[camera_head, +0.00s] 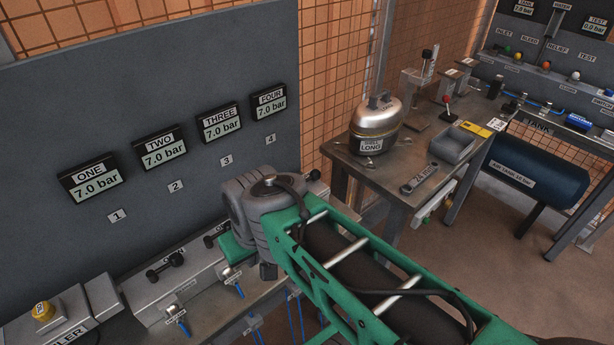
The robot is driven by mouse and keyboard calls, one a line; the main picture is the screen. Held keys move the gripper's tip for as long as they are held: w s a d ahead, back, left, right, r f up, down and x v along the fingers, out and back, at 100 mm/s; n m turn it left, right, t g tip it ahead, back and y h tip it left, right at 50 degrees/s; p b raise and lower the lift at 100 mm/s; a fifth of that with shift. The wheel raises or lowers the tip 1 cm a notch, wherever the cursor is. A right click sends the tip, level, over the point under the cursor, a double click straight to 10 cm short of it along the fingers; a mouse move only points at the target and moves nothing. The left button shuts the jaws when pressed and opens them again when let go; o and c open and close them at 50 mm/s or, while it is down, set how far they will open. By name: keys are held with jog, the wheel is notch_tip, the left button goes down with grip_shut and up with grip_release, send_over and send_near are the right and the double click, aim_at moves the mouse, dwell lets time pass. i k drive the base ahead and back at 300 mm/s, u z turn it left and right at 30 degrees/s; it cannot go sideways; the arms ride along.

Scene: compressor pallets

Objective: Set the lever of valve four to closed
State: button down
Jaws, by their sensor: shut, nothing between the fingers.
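Gauge four (267,103) is at the right end of the row on the grey panel (150,60) and reads 7.0 bar. The small tag 4 (270,139) is on the panel below it. The lever of valve four cannot be made out; my green and grey arm covers much of the bench below that tag. A black dumbbell-shaped handle (165,266) shows on the bench fittings at the left. A small dark knob shows just right of my arm's grey joint, but I cannot tell what it belongs to. My gripper cannot be made out.
Gauges one (91,179), two (160,147) and three (219,122) also read 7.0 bar. A yellow button (43,311) is at the lower left. A second bench (365,177) with a metal compressor (376,121) stands right of my arm. Floor shows at the right.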

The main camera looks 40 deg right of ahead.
aim_at(315, 174)
jog(key=z, duration=0.05)
jog(key=k, duration=0.5)
jog(key=z, duration=0.7)
jog(key=i, duration=0.8)
jog(key=u, duration=1.2)
jog(key=k, duration=0.9)
jog(key=z, duration=0.75)
